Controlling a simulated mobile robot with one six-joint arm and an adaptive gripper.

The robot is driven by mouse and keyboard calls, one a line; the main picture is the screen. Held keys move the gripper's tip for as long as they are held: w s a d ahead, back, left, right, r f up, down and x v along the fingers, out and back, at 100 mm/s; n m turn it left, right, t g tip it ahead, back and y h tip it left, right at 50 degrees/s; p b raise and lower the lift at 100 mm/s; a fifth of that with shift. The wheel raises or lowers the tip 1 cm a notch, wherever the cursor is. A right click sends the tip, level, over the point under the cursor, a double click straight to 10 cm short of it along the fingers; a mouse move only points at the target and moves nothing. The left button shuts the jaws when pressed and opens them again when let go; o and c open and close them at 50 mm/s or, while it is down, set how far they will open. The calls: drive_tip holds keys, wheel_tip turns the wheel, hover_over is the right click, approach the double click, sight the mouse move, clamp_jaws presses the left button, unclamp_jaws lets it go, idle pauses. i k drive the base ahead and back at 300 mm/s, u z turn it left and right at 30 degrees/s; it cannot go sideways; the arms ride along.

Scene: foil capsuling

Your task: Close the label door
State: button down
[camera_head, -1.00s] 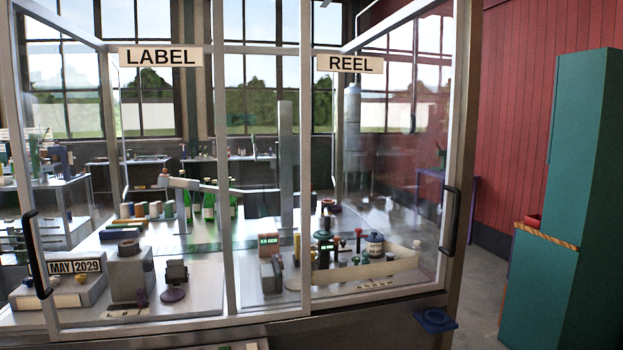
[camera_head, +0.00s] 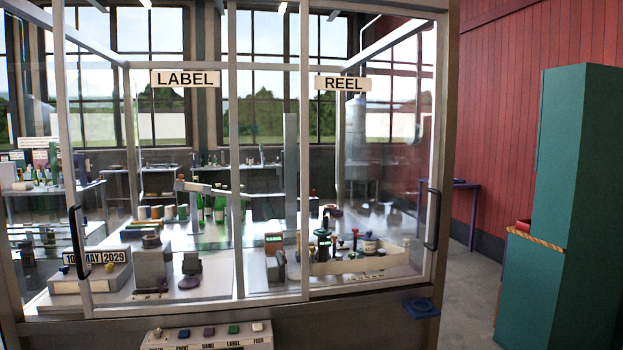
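The label door is a framed glass panel with a white LABEL sign (camera_head: 185,78) near its top. Its left upright (camera_head: 67,170) carries a black handle (camera_head: 78,243). The door's left upright stands apart from the cabinet's left post (camera_head: 12,270), with a gap between them. My gripper is not in view.
Inside the cabinet are a date block (camera_head: 98,258), green bottles (camera_head: 219,207) and small devices. A button panel (camera_head: 210,336) juts out below the front. A blue bracket (camera_head: 421,308) sits at the lower right corner. A tall green cabinet (camera_head: 575,190) stands right, with clear floor between.

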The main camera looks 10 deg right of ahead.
sight(158, 79)
drive_tip(key=u, duration=1.15)
drive_tip(key=i, duration=0.95)
